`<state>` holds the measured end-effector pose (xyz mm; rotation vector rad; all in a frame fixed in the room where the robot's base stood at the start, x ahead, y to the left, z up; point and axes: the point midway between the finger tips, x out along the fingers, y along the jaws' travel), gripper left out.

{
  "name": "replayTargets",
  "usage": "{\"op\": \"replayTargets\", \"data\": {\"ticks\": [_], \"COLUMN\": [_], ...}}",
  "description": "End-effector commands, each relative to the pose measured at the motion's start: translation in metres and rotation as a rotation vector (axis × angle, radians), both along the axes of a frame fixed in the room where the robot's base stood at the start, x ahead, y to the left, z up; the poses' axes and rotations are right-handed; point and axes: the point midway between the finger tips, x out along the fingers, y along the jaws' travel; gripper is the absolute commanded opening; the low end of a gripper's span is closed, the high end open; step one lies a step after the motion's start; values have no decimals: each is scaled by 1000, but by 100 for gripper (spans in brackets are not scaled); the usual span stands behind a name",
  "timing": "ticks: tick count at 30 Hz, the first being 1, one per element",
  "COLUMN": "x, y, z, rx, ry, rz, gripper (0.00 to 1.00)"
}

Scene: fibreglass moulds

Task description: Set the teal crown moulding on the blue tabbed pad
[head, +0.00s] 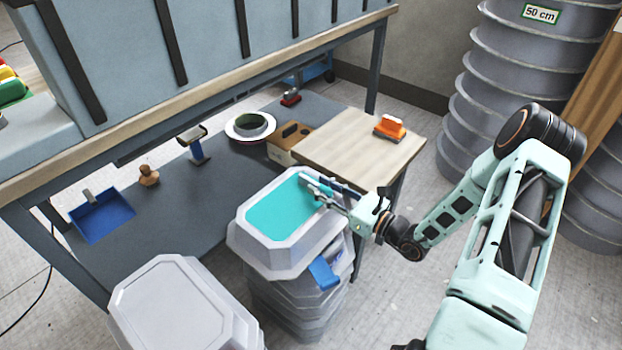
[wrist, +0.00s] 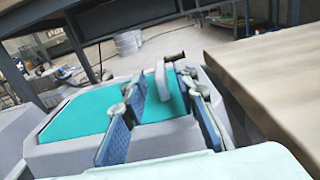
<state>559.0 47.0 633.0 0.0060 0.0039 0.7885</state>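My gripper (head: 318,190) is over the right part of a flat teal surface (head: 280,208) on top of a grey octagonal mould. In the wrist view its two blue-padded fingers (wrist: 160,128) stand wide apart, with the teal surface (wrist: 80,108) below and between them. A pale curved piece with a dark end (wrist: 161,80) shows beyond the fingers; I cannot tell whether they touch it. No separate teal moulding can be made out clearly. A flat blue piece with a grey tab (head: 104,216) lies on the dark lower shelf at the left.
A blue flap (head: 324,272) hangs at the side of the mould stack. Another grey mould (head: 175,308) stands front left.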

Motion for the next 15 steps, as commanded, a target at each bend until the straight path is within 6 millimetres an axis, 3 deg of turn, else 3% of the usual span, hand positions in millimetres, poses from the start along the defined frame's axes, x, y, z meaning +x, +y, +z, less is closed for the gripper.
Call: {"op": "replayTargets", "data": {"ticks": [7, 15], "x": [-36, -52], "y": [-37, -51], "z": [1, 0], "rx": [1, 1], "ry": [1, 0], "rz": [-4, 0], "gripper": [27, 27]}}
